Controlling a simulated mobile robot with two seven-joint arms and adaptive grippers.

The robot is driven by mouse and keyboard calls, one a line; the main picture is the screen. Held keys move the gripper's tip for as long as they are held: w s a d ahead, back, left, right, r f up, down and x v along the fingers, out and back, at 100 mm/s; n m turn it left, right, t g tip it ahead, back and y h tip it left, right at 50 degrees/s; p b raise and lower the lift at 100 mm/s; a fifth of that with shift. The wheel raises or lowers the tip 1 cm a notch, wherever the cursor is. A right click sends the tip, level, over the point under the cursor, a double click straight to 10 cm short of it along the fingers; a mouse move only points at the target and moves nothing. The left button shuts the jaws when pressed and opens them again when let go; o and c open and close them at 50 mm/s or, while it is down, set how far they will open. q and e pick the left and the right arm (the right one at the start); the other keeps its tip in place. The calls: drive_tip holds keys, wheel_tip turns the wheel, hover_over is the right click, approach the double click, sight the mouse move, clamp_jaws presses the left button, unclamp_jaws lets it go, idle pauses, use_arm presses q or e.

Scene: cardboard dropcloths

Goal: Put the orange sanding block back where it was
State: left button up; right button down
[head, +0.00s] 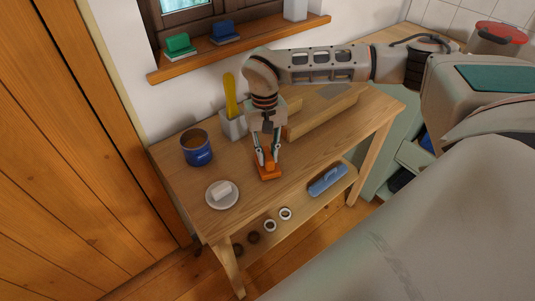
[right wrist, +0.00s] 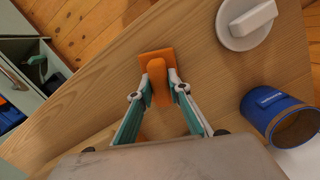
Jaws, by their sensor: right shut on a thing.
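The orange sanding block (head: 267,171) is at the front part of the wooden table top, between the white plate and the wooden board. My right gripper (head: 267,158) points down and is shut on the block's raised grip. In the right wrist view the block (right wrist: 158,68) shows between the two fingertips (right wrist: 159,84), its flat base just beyond them. I cannot tell whether the block touches the table or is slightly above it. A green block (head: 179,44) and a blue block (head: 225,32) sit on the window shelf (head: 270,38). My left gripper is not in view.
A blue mug (head: 196,148) and a white plate (head: 215,203) with a white block (head: 221,190) stand at the left of the table (head: 180,188). A holder (head: 232,125) with a yellow tool is behind. A blue case (head: 327,181) and several tape rolls lie on the lower shelf.

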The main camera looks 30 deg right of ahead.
sight(267, 150)
drive_tip(key=shift+f, duration=0.1)
drive_tip(key=c, duration=1.9)
unclamp_jaws()
wheel_tip(267, 150, up, 12)
drive_tip(key=w+p, duration=0.1)
drive_tip(key=shift+w+d, duration=0.2)
drive_tip(key=shift+d, duration=0.1)
